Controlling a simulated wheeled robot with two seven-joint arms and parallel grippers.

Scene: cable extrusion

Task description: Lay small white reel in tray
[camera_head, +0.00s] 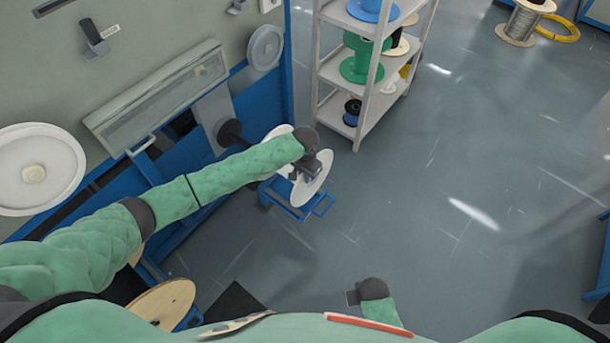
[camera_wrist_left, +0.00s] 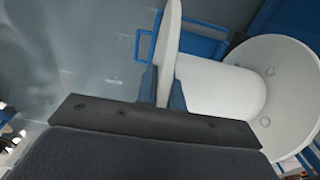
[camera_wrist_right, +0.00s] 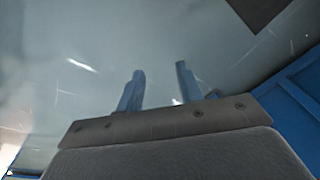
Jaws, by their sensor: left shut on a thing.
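The small white reel (camera_head: 316,182) has two round flanges and a white barrel (camera_wrist_left: 222,88). My left gripper (camera_head: 312,168) is shut on the rim of its near flange, which stands edge-on between the fingers (camera_wrist_left: 163,88) in the left wrist view. The other flange (camera_wrist_left: 285,85) is at the right there. A blue tray-like frame (camera_head: 295,210) with a handle lies below and behind the reel; whether they touch, I cannot tell. My right gripper (camera_head: 353,297) is low at the front; in the right wrist view its fingers (camera_wrist_right: 160,78) are apart and empty.
A blue and grey machine (camera_head: 165,95) is on the left, with a large white reel (camera_head: 38,170) on it. A grey shelf (camera_head: 362,128) with green, blue and other reels stands behind. A wooden reel (camera_head: 165,302) is at lower left. The floor to the right is open.

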